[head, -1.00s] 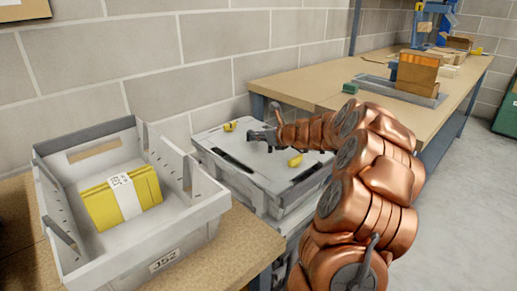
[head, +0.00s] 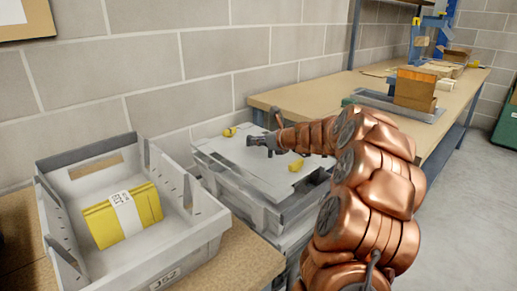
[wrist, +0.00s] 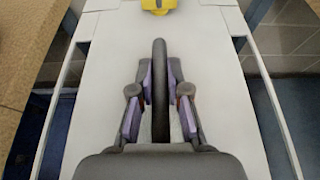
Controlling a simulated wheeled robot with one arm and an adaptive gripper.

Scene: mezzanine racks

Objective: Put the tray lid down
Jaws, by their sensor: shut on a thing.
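The tray lid (head: 222,147) is a flat pale panel with yellow clips (head: 297,165) on it. It lies roughly level over a grey tray (head: 270,213), and I cannot tell whether it touches the rim. My gripper (head: 272,143) is above the lid's middle. In the wrist view my gripper (wrist: 160,100) is shut on the lid's dark upright handle (wrist: 160,75), with the pale lid (wrist: 215,60) spread below. Dark gaps show along both sides of the lid there. The lid's underside is hidden.
A grey tote (head: 190,250) holding a yellow banded pack (head: 122,215) stands on a wooden surface (head: 235,262) at the left. A long workbench (head: 320,97) with a cardboard box (head: 415,88) runs behind. A block wall (head: 200,60) is close at the back. Floor at right is clear.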

